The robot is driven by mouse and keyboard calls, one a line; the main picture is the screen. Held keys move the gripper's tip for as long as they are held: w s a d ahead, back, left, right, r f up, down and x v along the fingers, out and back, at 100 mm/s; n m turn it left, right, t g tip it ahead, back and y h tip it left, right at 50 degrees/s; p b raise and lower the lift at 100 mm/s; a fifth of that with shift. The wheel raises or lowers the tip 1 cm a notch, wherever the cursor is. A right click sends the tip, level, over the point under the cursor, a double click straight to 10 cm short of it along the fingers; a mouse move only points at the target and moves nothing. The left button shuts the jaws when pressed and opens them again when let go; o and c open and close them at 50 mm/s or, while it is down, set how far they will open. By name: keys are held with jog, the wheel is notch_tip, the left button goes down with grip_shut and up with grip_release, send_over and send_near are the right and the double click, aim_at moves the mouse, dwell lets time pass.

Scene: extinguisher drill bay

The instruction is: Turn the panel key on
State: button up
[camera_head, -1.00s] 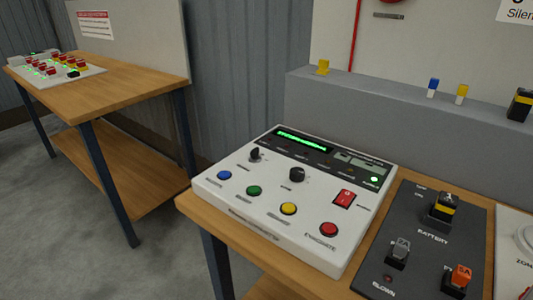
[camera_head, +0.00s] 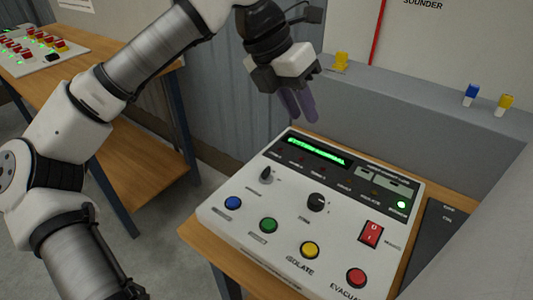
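The white control panel (camera_head: 245,205) sits on the wooden bench. A small dark switch (camera_head: 266,174), which looks like the panel key, stands on its upper left above the blue button; its exact setting is too small to read. A round black knob (camera_head: 316,201) is to its right. The panel's display (camera_head: 318,151) is lit green. My gripper (camera_head: 298,112) hangs above and behind the panel's back left edge, its purple fingers pointing down and apart from the panel. The fingers look close together, with nothing seen between them, but their opening is unclear from this angle.
The panel also has a blue button (camera_head: 233,203), a green button (camera_head: 268,225), a yellow button (camera_head: 310,249), a red button (camera_head: 357,277) and a red rocker switch (camera_head: 371,234). A grey ledge (camera_head: 405,115) runs behind, carrying a yellow piece (camera_head: 341,61). A pale surface blocks the lower right.

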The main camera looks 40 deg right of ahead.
aim_at(266, 174)
jog(key=w+a+f+n+t+y, duration=0.2)
jog(key=w+f+t+y, duration=0.15)
jog(key=w, duration=0.25)
jog(key=shift+g+y, duration=0.35)
jog(key=shift+y, duration=0.1)
jog(key=f+p, duration=0.1)
jog(key=f, duration=0.5)
jog(key=f+p, duration=0.1)
jog(key=f, duration=0.5)
jog(key=shift+s+a+f+p, duration=0.2)
jog(key=shift+f+p, duration=0.15)
grip_shut()
